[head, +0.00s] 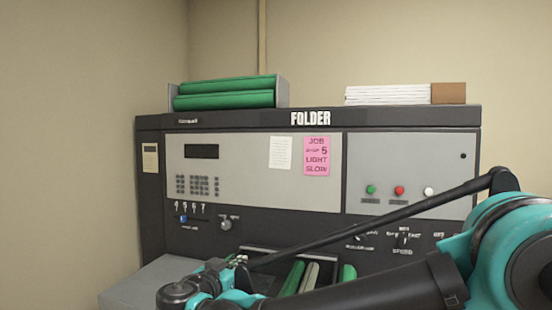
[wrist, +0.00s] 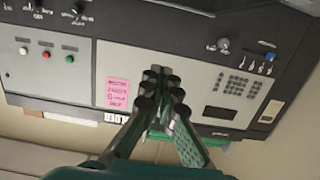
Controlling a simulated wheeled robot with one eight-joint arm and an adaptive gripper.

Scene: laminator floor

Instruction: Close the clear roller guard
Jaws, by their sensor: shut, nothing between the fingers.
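In the head view, green and pale rollers (head: 293,278) show low in the middle of the folder machine (head: 250,170), partly hidden by my arm. A dark bar or frame edge runs just above these rollers. I cannot make out a clear sheet there, so I cannot tell how the clear roller guard stands. My gripper (head: 242,262) is in front of the machine, left of the rollers, partly hidden by my own wrist. In the wrist view, my gripper (wrist: 158,75) is shut and empty, its fingertips together in front of the upside-down panel.
A pink note (head: 317,156) and a keypad (head: 198,185) are on the panel. Green rollers in a grey holder (head: 283,92) and a paper stack (head: 388,95) are on top. Knobs and switches line the lower panel. A grey surface (head: 140,285) juts out at lower left.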

